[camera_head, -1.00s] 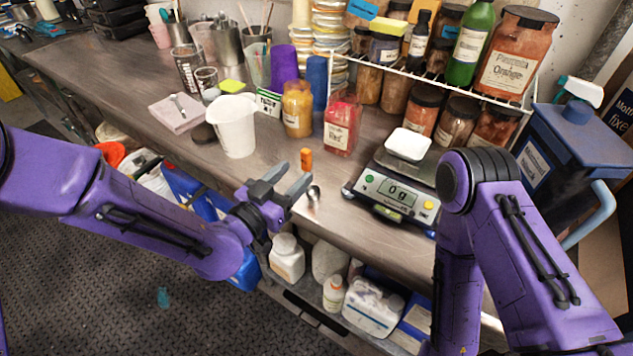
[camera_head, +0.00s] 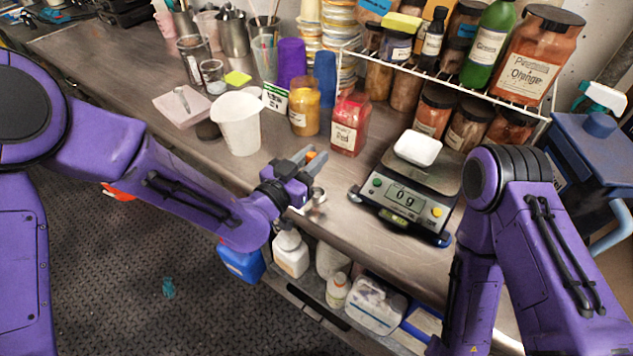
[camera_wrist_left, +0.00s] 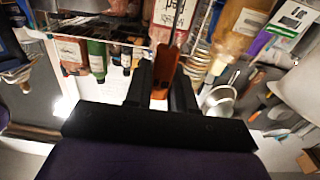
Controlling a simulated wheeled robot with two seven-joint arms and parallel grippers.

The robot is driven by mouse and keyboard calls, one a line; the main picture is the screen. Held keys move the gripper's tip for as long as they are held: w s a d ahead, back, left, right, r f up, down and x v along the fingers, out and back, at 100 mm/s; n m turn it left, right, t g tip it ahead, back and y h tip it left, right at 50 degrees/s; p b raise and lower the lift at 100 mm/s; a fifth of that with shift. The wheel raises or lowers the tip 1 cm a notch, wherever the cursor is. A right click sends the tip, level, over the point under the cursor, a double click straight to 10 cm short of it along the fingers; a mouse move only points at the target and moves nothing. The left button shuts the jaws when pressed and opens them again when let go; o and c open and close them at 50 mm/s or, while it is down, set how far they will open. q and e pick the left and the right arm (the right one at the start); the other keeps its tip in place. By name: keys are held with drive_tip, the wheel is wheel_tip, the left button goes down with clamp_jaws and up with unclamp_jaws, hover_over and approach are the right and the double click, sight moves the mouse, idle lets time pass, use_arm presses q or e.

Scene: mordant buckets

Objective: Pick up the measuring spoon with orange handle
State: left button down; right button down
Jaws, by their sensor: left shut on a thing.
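The measuring spoon's orange handle (camera_head: 311,155) shows between the fingertips of my left gripper (camera_head: 313,160), near the front edge of the bench. My left gripper is shut on this handle. In the left wrist view the orange-brown handle (camera_wrist_left: 164,68) lies between the two dark fingers. A shiny metal bowl (camera_head: 318,196) shows just beside the gripper in the head view. Most of the spoon is hidden by the fingers, so I cannot tell whether it is clear of the bench. My right gripper is out of view; only part of that arm shows.
A digital scale (camera_head: 402,205) reading 0 g, with a white dish (camera_head: 418,148), stands to the right. A red jar (camera_head: 349,124), a yellow jar (camera_head: 304,106) and a white pitcher (camera_head: 238,124) stand behind the gripper. A wire rack (camera_head: 440,80) with bottles is further back.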

use_arm(q)
wheel_tip(320, 180, up, 10)
drive_tip(key=shift+s, duration=0.1)
idle(0.4)
